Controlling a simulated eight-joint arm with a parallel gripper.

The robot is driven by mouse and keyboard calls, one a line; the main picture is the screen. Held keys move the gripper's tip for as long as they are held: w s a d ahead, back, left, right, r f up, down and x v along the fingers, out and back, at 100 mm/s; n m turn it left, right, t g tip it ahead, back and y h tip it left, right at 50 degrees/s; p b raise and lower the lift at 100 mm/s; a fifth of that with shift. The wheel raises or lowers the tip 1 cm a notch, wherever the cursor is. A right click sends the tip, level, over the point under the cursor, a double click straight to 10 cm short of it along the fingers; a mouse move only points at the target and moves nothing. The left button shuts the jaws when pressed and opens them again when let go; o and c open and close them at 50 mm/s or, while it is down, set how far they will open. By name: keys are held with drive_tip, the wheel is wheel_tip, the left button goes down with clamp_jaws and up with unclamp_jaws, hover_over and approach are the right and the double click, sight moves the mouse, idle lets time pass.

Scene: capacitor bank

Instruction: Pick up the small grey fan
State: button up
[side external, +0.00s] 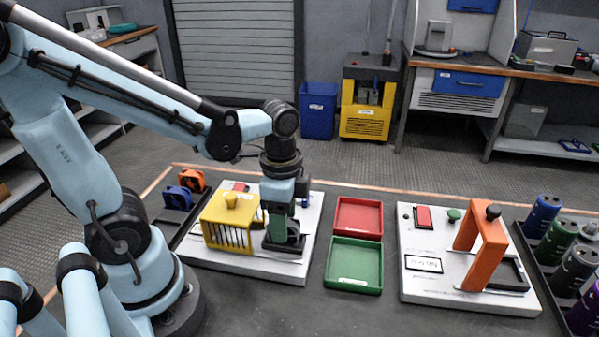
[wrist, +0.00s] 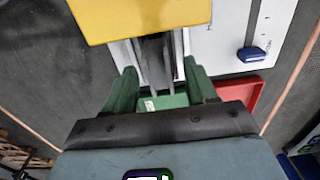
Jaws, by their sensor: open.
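A grey, thin upright part, which looks like the small grey fan (wrist: 156,62), stands in the wrist view between the two green fingers of my gripper (wrist: 160,88). The fingers are apart, with a gap visible on each side of it. In the side view my gripper (side external: 281,228) points down at the right part of the left white board (side external: 228,263), just right of a yellow slotted cover (side external: 229,220). A dark base (side external: 290,246) shows at its fingertips. The fan itself is mostly hidden there by the gripper.
An orange fan (side external: 192,180) and a blue fan (side external: 178,197) stand in a dark rack at left. A red tray (side external: 358,201) and a green tray (side external: 338,283) lie right of the board. A second white board (side external: 440,291) carries an orange arch (side external: 484,247).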

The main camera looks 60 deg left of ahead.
drive_tip(key=shift+f, duration=0.8)
clamp_jaws()
drive_tip(key=shift+r, duration=0.15)
